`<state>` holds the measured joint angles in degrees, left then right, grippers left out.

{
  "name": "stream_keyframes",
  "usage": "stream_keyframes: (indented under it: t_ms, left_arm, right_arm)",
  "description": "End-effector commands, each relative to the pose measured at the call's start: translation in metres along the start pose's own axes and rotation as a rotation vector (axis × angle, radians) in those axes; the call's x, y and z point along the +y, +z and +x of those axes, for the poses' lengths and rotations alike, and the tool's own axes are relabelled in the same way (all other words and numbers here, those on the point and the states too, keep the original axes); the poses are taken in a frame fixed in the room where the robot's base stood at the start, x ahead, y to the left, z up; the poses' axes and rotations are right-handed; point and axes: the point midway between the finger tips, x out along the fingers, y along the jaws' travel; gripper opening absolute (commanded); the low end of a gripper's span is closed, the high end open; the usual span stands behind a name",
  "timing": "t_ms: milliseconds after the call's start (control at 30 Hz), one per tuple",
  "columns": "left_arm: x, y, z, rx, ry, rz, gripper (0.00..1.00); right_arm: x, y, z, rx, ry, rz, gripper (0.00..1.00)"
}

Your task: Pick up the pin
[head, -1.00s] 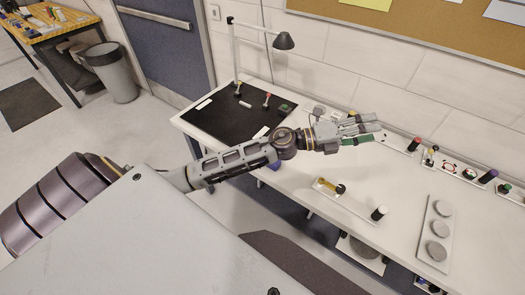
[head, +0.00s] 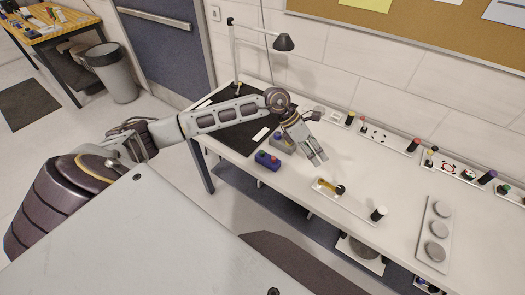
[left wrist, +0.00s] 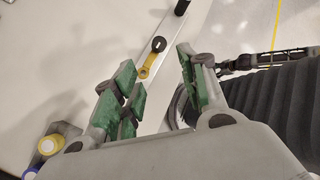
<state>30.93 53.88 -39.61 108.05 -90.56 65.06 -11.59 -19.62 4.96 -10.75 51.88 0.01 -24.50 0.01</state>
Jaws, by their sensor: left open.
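A yellow piece with a round black end (head: 331,186) lies on a narrow white plate (head: 356,207) on the bench. It also shows in the left wrist view (left wrist: 147,66), seen between the fingers. No label shows which part is the pin; this yellow piece may be it. A black cylinder with a white top (head: 378,213) stands at the plate's other end. My left gripper (head: 318,158) hangs over the bench, up and left of the yellow piece in the head view. Its green-padded fingers (left wrist: 155,65) are apart and empty. My right gripper is out of view.
A white tray with grey discs (head: 437,232) lies at right. Small parts line the back edge. A lamp (head: 284,43) stands over the black mat (head: 236,136).

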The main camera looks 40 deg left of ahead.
Motion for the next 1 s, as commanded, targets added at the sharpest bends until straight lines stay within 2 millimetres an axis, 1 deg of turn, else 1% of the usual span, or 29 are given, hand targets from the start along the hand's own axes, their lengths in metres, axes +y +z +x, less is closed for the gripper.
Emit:
stream_keyframes:
  t_ms: [33, 167, 267, 300, 400, 500, 600, 733, 1000]
  left_arm:
    - [0.013, -0.009, -0.01, 0.053, 0.041, 0.015, 0.43]
    - [0.045, -0.035, -0.035, 0.196, 0.138, 0.04, 0.43]
    - [0.069, -0.054, -0.06, 0.308, 0.213, 0.049, 0.43]
    - [0.078, -0.062, -0.071, 0.351, 0.243, 0.048, 0.43]
    - [0.097, -0.079, -0.099, 0.453, 0.311, 0.042, 0.43]
    - [0.111, -0.092, -0.123, 0.532, 0.365, 0.029, 0.43]
    - [0.119, -0.101, -0.14, 0.585, 0.399, 0.018, 0.43]
    - [0.123, -0.106, -0.149, 0.614, 0.417, 0.011, 0.43]
    - [0.123, -0.106, -0.149, 0.615, 0.417, 0.011, 0.43]
  right_arm:
    - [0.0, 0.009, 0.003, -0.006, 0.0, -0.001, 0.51]
    - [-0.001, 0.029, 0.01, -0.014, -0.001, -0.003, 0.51]
    - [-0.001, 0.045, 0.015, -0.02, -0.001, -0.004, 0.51]
    - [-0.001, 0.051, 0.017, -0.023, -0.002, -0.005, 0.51]
    - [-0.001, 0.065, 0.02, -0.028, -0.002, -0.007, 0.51]
    - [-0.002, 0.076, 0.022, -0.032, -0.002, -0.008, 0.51]
    - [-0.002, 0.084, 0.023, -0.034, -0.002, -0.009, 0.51]
    - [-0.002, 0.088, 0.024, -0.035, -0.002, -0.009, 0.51]
    - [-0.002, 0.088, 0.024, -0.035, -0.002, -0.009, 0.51]
